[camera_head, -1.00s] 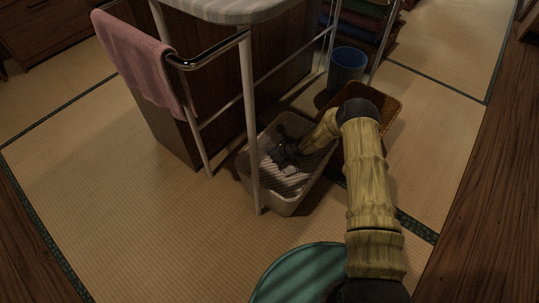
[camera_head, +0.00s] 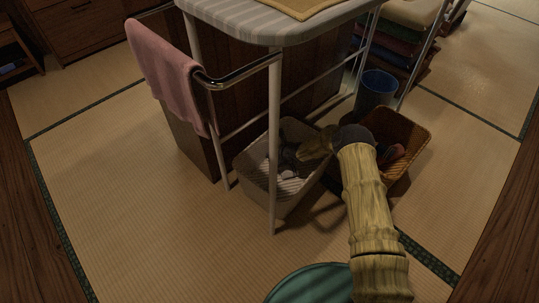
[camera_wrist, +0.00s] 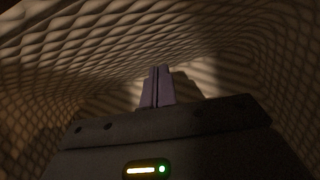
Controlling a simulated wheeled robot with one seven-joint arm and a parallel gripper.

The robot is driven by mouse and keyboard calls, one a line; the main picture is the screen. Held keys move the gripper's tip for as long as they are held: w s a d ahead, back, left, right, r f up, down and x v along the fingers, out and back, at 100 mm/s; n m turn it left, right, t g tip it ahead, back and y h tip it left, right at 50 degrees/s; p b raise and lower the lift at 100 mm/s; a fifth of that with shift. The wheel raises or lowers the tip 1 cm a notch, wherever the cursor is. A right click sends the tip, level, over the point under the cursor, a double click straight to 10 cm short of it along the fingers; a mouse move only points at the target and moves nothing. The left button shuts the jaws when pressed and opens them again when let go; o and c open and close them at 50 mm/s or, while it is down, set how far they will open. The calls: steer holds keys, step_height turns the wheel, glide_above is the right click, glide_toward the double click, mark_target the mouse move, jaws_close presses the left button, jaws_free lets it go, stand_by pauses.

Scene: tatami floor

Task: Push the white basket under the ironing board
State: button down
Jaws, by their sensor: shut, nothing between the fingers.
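The white basket (camera_head: 253,184) stands on the tatami behind the near leg of the ironing board (camera_head: 235,32). It is partly beneath the board's near end, with its right side outside the legs. My gripper (camera_head: 290,158) reaches down into the basket from the right; its tips are hard to see there. In the wrist view, the fingers (camera_wrist: 157,87) are shut together and empty. The basket's woven inner walls (camera_wrist: 235,45) surround them; contact with the far wall cannot be told.
A brown basket (camera_head: 408,130) with items in it stands right of the white one. A blue bin (camera_head: 376,90) is behind it. A pink towel (camera_head: 165,75) hangs on the board's rail. A wooden cabinet (camera_head: 195,145) stands under the board. Floor at left is clear.

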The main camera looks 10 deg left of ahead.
steer(key=shift+d+r+p, duration=0.15)
steer(key=shift+d+p, duration=0.3)
steer(key=shift+d, duration=0.25)
steer(key=s+p, duration=0.1)
steer(key=p, duration=0.1)
steer(key=shift+s+d+r+p, duration=0.1)
steer(key=shift+s+d+p, duration=0.05)
steer(key=shift+s+p, duration=0.25)
steer(key=p+v, duration=0.2)
steer(key=v, duration=0.1)
steer(key=p+v, duration=0.5)
steer(key=v, duration=0.1)
steer(key=shift+s+d+p, duration=0.3)
steer(key=shift+s+d, duration=0.1)
steer(key=shift+s, duration=0.05)
steer(key=shift+s+d+r, duration=0.1)
steer(key=shift+s+d, duration=0.1)
steer(key=shift+d, duration=0.05)
